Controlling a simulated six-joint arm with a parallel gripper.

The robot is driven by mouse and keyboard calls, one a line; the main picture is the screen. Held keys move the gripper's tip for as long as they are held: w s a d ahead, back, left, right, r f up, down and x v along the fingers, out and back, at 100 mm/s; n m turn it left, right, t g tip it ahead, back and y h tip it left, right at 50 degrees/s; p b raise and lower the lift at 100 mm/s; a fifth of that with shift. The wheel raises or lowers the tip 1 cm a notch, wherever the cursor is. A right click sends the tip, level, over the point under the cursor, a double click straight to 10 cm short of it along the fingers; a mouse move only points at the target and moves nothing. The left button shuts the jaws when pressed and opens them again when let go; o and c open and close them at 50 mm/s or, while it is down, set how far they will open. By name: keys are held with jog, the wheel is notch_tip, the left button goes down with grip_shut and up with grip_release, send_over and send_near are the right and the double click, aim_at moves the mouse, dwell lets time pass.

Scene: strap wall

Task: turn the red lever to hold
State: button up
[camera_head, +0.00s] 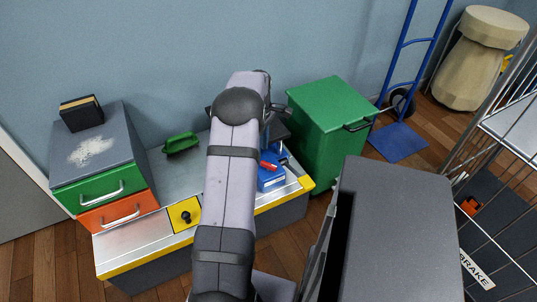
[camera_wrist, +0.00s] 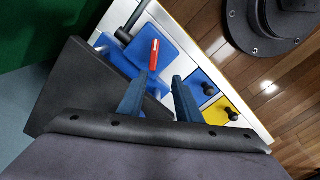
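The red lever (camera_wrist: 154,55) is a short bar on a blue block (camera_wrist: 172,47) at the bench edge in the wrist view. In the head view the lever (camera_head: 268,164) and blue block (camera_head: 271,181) show just right of my arm. My gripper (camera_wrist: 162,76) is open, with two blue fingers spread apart. In the wrist view the lever's lower end appears just beyond the fingertips, in line with the gap; nothing is held between them. I cannot tell whether a finger touches the lever. No hold mark is readable. In the head view my arm hides most of the gripper.
A yellow plate with a black knob (camera_head: 185,213) lies left on the metal bench (camera_head: 130,243). A drawer cabinet (camera_head: 100,160) and a green handled object (camera_head: 181,143) stand left. A green bin (camera_head: 330,120) stands close right of the block. A wire cage (camera_head: 490,150) is far right.

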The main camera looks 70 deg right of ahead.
aim_at(269, 164)
jog(key=shift+s+d, duration=0.3)
jog(key=shift+s, duration=0.35)
jog(key=shift+s+d, duration=0.3)
jog(key=shift+s, duration=0.3)
jog(key=shift+f+b, duration=1.1)
jog(key=shift+f, duration=2.6)
grip_shut()
